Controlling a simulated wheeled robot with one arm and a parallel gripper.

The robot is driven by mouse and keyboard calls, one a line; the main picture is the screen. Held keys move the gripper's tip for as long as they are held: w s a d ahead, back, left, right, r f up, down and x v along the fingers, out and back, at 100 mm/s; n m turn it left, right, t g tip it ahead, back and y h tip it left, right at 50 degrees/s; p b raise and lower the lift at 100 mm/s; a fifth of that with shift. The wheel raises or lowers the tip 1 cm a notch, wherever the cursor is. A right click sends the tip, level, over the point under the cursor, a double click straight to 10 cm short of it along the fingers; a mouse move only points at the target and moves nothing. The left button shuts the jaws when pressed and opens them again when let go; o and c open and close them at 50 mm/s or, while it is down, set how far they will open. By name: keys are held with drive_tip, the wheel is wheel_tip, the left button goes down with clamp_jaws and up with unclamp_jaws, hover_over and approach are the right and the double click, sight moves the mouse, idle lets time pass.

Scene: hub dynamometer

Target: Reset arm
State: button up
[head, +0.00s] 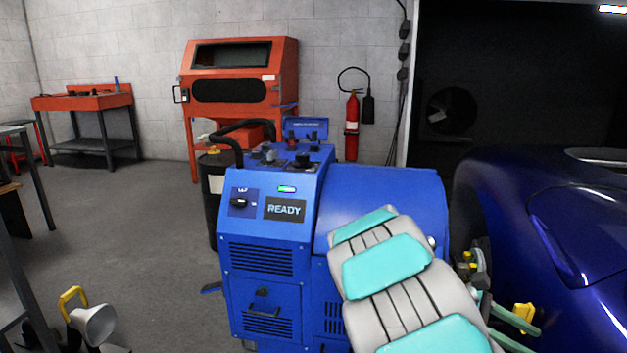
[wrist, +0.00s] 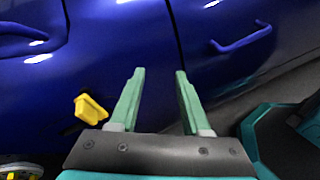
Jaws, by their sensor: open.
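My arm, with white and teal covers, reaches across the lower right of the head view. My gripper (head: 536,340) is at its far end, low beside the blue car (head: 590,225). In the wrist view my gripper (wrist: 158,74) is open, its two green fingers apart with nothing between them. The car's dark blue side (wrist: 120,45) is beyond the fingertips, with a door handle (wrist: 241,38) to the upper right. A yellow piece (wrist: 90,108) is just left of the left finger; it also shows in the head view (head: 523,313). I cannot tell whether it touches the car.
A blue dynamometer cabinet (head: 260,260) with a READY screen (head: 285,209) stands in front, partly behind my arm. An orange blast cabinet (head: 238,85), a fire extinguisher (head: 352,127) and an orange bench (head: 84,102) stand behind. A lamp (head: 92,322) is low left.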

drive_tip(key=s+a+f+m+t+y, duration=0.2)
drive_tip(key=s+a+m+y, duration=0.2)
drive_tip(key=s+a, duration=0.7)
drive_tip(key=s+a+f+m+t+y, duration=0.1)
drive_tip(key=s+a+m+t+y, duration=0.2)
drive_tip(key=s+a+y, duration=0.5)
drive_tip(key=s+a+m, duration=0.1)
drive_tip(key=s+a, duration=0.1)
drive_tip(key=a, duration=0.4)
drive_tip(key=shift+s+a+f, duration=0.25)
drive_tip(key=shift+s+f, duration=0.1)
drive_tip(key=shift+s, duration=0.05)
